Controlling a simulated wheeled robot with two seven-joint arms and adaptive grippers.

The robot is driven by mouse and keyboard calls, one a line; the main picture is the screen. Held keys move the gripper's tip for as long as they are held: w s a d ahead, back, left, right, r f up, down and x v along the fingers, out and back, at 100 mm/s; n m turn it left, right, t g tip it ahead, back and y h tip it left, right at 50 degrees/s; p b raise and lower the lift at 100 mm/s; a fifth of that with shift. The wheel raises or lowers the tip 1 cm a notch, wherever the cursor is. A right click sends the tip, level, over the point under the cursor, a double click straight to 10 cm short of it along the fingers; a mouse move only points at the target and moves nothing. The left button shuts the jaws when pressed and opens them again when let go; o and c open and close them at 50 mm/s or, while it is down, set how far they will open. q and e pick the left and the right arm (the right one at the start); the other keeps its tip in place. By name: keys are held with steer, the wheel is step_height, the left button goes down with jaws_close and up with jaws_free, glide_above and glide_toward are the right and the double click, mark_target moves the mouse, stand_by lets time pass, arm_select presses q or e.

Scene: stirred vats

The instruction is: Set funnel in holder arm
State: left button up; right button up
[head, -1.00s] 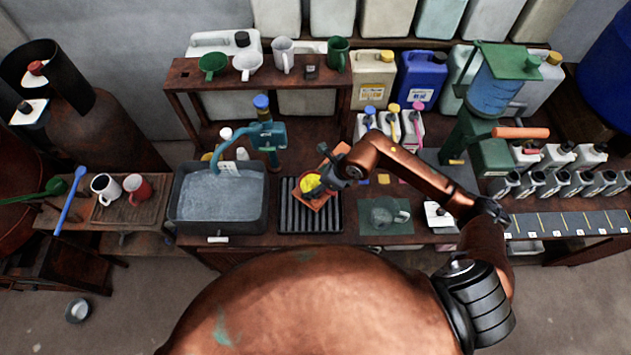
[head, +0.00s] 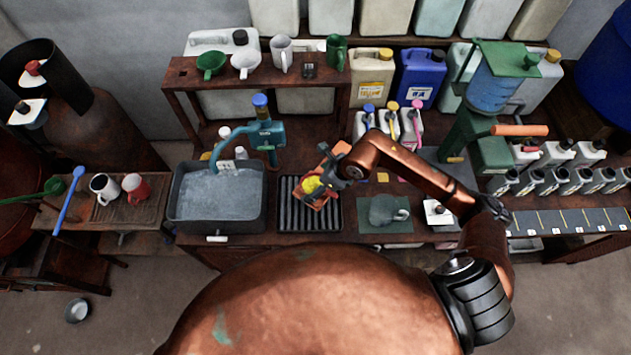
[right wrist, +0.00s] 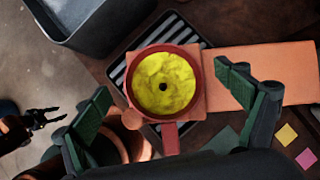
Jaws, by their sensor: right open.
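The funnel (right wrist: 163,82) is a round red cup with a yellow inside, a dark centre hole and a red tab on its near side. It sits over the square end of the orange-brown holder arm (right wrist: 268,76), above the slatted rack; how deep it sits is hidden. In the head view the funnel's yellow (head: 312,185) shows partly behind my gripper. My right gripper (right wrist: 163,80) is open, its green-padded fingers apart on either side of the funnel, with no clear contact. My left gripper (right wrist: 47,118) shows in the right wrist view, empty, with its fingers apart.
The black slatted rack (head: 290,214) lies under the holder arm. A water-filled grey basin (head: 218,235) stands to its left, and a green mat (head: 385,229) with a clear jug (head: 383,208) to its right. Mugs and a green cup stand on the raised shelf (head: 225,83).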

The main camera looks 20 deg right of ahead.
steer(key=shift+r, duration=0.1)
steer(key=v, duration=1.1)
steer(key=shift+s+d+r, duration=0.15)
steer(key=shift+s+r, duration=0.05)
steer(key=shift+r, duration=0.1)
